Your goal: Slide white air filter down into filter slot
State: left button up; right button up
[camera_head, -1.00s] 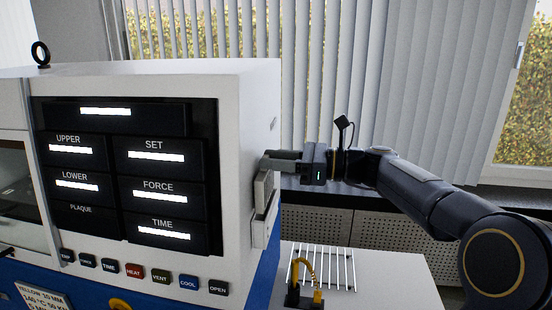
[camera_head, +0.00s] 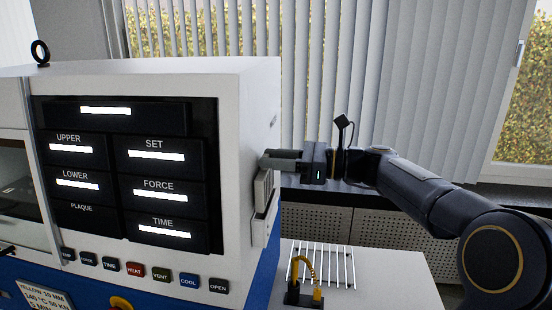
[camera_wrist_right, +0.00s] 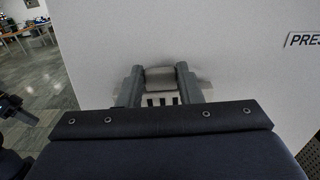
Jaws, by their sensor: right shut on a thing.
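The white air filter (camera_head: 263,190) is a light grey-white panel at the right side wall of the press (camera_head: 250,100). It stands upright, its lower part at the filter slot (camera_head: 263,226), a pale holder on that wall. How deep it sits in the slot cannot be told. My right gripper (camera_head: 268,160) is shut on the filter's top. In the right wrist view the two grey fingers (camera_wrist_right: 160,78) hold a pale block between them, with dark slits of a white part (camera_wrist_right: 160,99) just below.
The press front has display panels and a row of coloured buttons (camera_head: 134,269). A white side table (camera_head: 375,265) with a wire rack (camera_head: 335,265) and a yellow-handled item (camera_head: 305,280) stands below the right arm. Blinds and a window are behind.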

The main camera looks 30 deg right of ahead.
jog(key=shift+f+b, duration=2.5)
jog(key=shift+f, duration=1.3)
jog(key=o, duration=1)
jog(key=b, duration=0.2)
send_near(269, 190)
jog(key=shift+w+a+f, duration=0.15)
jog(key=shift+w+a, duration=0.05)
jog(key=shift+w, duration=0.2)
